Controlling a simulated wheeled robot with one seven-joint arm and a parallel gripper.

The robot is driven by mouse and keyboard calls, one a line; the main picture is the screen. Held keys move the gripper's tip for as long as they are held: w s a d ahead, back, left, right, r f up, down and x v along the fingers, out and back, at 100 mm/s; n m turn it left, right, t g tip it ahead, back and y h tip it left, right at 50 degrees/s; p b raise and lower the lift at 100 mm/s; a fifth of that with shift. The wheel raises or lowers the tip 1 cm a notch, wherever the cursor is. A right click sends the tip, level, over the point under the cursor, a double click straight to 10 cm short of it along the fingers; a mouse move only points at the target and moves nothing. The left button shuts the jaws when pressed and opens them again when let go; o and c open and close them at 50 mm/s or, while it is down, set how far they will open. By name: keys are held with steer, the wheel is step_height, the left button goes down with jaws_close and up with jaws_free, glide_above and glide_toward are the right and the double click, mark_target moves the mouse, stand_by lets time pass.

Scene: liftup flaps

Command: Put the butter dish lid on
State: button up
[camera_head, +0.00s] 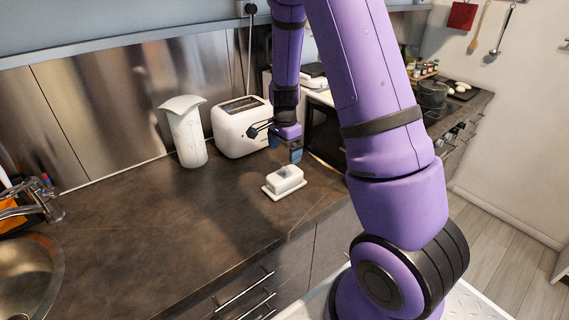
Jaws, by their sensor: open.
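A small white butter dish (270,191) stands on the dark countertop, right of the picture's middle. A white block-like piece with a greyish top, apparently the lid (288,175), shows over its base. At this size I cannot tell whether it is seated, or whether butter is underneath. My gripper (286,154) hangs from above, pointing down, just behind and above the butter dish. Its bluish fingers are apart, nothing shows between them, and it appears clear of the dish.
A white toaster (237,137) stands behind my gripper, close to it. A white ribbed jug-like container (187,135) stands left of the toaster. A sink (28,275) with a faucet is at the far left. The counter left of the dish is clear.

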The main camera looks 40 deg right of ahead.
step_height(320, 180, up, 4)
step_height(320, 180, up, 10)
steer(key=n+t, duration=0.1)
steer(key=n, duration=0.3)
glide_above(284, 169)
steer(key=s+a, duration=0.4)
steer(key=s+a+r+n+t+y, duration=0.1)
steer(key=s+a+r+n+t, duration=0.1)
steer(key=s+a+r+n, duration=0.45)
steer(key=s+a+r+n+t, duration=0.1)
steer(key=s+r+n, duration=0.2)
steer(key=s, duration=0.5)
steer(key=s+a+r+n+t+h, duration=0.1)
steer(key=s+r+n, duration=0.3)
steer(key=s, duration=0.4)
steer(key=shift+a+r, duration=0.15)
steer(key=shift+r, duration=0.6)
